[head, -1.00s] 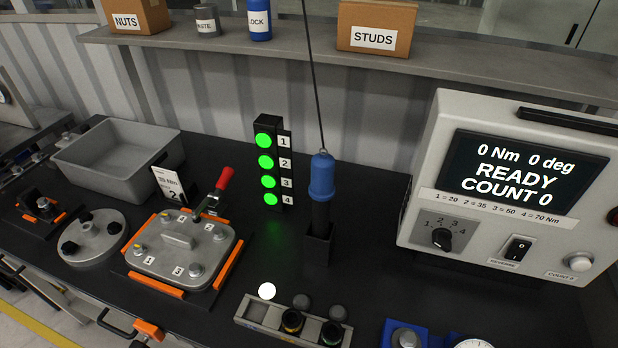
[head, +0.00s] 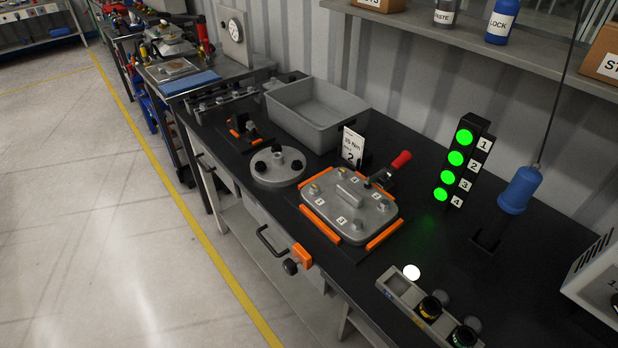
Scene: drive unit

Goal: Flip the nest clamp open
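The nest clamp (head: 385,174) is a dark toggle clamp with a red handle tip (head: 401,159). It stands at the back right edge of the grey cover plate (head: 335,188), and its handle leans up to the right. The plate has several numbered bolts and sits between orange corner guides (head: 384,235) on the black bench. Whether the clamp's arm presses on the plate is too small to tell. My gripper is not in view.
A grey bin (head: 318,112) and a round grey plate (head: 277,166) stand left of the nest. A light stack (head: 462,160) shows several green lamps. A blue hanging tool (head: 519,190) and a socket tray (head: 406,292) are to the right. Floor (head: 120,200) is clear at left.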

